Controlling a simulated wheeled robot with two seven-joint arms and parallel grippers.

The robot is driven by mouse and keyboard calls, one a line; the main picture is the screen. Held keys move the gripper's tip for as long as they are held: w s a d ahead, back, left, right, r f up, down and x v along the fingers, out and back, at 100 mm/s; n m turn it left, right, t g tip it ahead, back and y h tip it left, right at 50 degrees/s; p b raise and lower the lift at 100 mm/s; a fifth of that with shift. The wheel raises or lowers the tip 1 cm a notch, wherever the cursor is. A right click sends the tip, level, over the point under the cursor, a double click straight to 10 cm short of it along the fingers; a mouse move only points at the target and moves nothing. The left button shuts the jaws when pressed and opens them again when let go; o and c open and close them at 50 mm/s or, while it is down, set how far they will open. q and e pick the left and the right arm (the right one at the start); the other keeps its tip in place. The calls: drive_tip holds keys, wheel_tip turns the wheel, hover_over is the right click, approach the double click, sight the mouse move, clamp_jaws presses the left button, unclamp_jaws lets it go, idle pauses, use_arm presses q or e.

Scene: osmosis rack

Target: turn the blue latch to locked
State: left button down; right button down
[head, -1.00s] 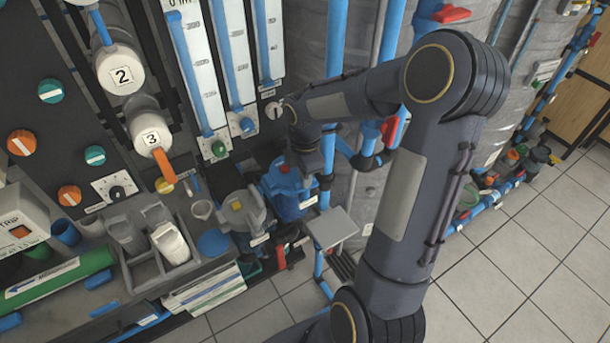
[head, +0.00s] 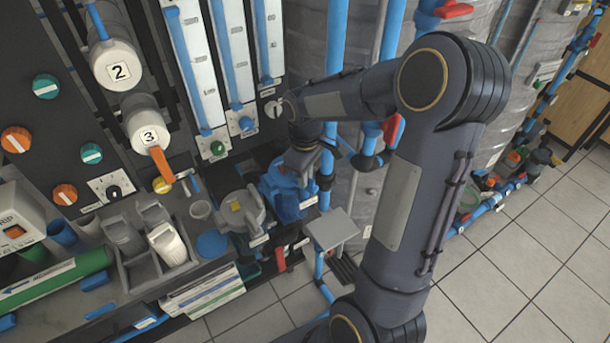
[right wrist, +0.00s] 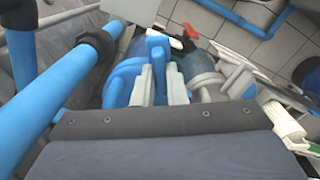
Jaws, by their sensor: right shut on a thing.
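The blue latch (right wrist: 158,68) shows in the right wrist view as an upright blue bar between the two grey fingers of my right gripper (right wrist: 160,90). The fingers are shut on it. Behind it is a rounded blue housing (right wrist: 125,82). In the head view my right gripper (head: 301,172) reaches down onto the blue housing (head: 286,196), and it hides most of the latch there. I cannot read any locked or unlocked mark. My left gripper is not in view.
A vertical blue pipe (head: 327,155) runs close on the right. A small grey plate (head: 332,228) stands in front. Tiled floor (head: 510,250) lies open at right.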

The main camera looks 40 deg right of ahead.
drive_tip(key=m, duration=0.5)
drive_tip(key=shift+r+m, duration=0.1)
drive_tip(key=shift+m, duration=0.2)
idle(0.4)
drive_tip(key=c, duration=1.5)
unclamp_jaws()
drive_tip(key=shift+o, duration=0.2)
wheel_tip(320, 180, up, 8)
drive_tip(key=shift+f, duration=0.1)
drive_tip(key=s+a+r+t+y, duration=0.1)
drive_tip(key=s+a+t+y, duration=0.2)
drive_tip(key=s+a, duration=1)
drive_tip(key=s+t, duration=0.2)
drive_tip(key=s, duration=0.2)
drive_tip(key=shift+s+a+t+y, duration=0.2)
drive_tip(key=shift+a+t+y, duration=0.1)
drive_tip(key=shift+y, duration=0.1)
